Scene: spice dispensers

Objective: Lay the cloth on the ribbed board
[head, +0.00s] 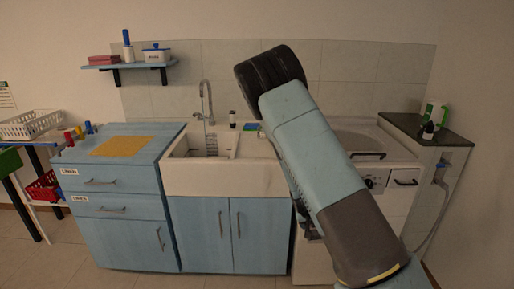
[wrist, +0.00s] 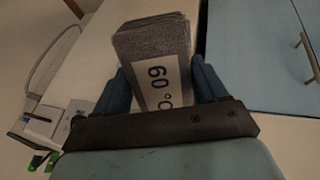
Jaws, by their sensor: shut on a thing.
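A grey folded cloth (wrist: 150,38) with several layers and a white label marked "60°" is between the two dark blue fingers of my gripper (wrist: 162,75) in the wrist view. The gripper is shut on it. In the head view my arm covers the cloth, and I cannot make out the gripper there. A pale ribbed board (head: 212,146) appears to stand inside the white sink (head: 205,178), left of my arm. It is small and dim, and its exact tilt is hard to tell. The cloth is apart from it.
A yellow mat (head: 121,146) lies on the blue counter left of the sink. The tap (head: 207,100) rises behind the sink.

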